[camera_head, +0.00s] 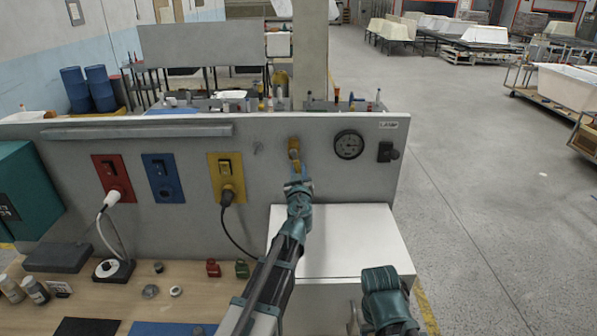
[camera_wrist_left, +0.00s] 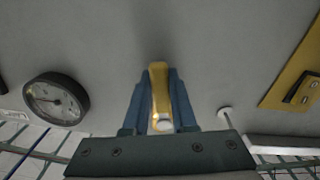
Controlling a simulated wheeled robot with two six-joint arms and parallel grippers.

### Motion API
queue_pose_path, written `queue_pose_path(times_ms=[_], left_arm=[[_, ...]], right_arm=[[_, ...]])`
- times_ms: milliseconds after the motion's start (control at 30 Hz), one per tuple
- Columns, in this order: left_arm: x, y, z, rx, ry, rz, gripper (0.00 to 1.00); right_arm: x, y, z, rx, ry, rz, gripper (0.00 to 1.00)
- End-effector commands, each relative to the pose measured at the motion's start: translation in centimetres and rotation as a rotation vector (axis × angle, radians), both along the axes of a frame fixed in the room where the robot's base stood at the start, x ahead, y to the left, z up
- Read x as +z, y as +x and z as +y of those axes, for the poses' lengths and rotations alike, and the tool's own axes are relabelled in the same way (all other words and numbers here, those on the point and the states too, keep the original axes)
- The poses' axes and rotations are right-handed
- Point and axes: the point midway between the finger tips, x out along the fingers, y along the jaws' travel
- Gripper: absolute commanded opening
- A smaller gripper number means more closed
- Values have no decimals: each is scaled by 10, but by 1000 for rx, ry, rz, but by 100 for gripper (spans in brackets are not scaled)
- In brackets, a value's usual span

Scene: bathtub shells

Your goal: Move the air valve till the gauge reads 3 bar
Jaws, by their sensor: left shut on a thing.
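The air valve has a yellow handle (camera_head: 294,151) on the upper part of the grey panel. My left gripper (camera_head: 297,180) reaches up to it and is shut on it. In the left wrist view, the yellow handle (camera_wrist_left: 159,90) sits between the two blue fingers (camera_wrist_left: 160,108), and its pale end shows between them. The round black pressure gauge (camera_head: 349,144) is right of the valve in the head view. The gauge also shows in the left wrist view (camera_wrist_left: 57,98) at the left, but its reading is too small to tell. My right gripper's fingers do not show.
Red (camera_head: 113,178), blue (camera_head: 163,177) and yellow (camera_head: 226,178) switch plates are left of the valve, with cables plugged into the red and yellow ones. A white box (camera_head: 345,240) stands below the valve. A black fitting (camera_head: 387,152) is right of the gauge.

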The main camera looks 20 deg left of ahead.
Motion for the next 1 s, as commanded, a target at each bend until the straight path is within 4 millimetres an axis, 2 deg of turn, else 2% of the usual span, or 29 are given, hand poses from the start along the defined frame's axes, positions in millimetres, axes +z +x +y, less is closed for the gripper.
queue_pose_path(times_ms=[167,700,1000], left_arm=[[1,1,-3,-1,-39,-12,0],[12,6,-21,1,-362,-105,0],[15,8,-25,2,-464,-135,0]], right_arm=[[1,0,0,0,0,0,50],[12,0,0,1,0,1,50],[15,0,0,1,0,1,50]])
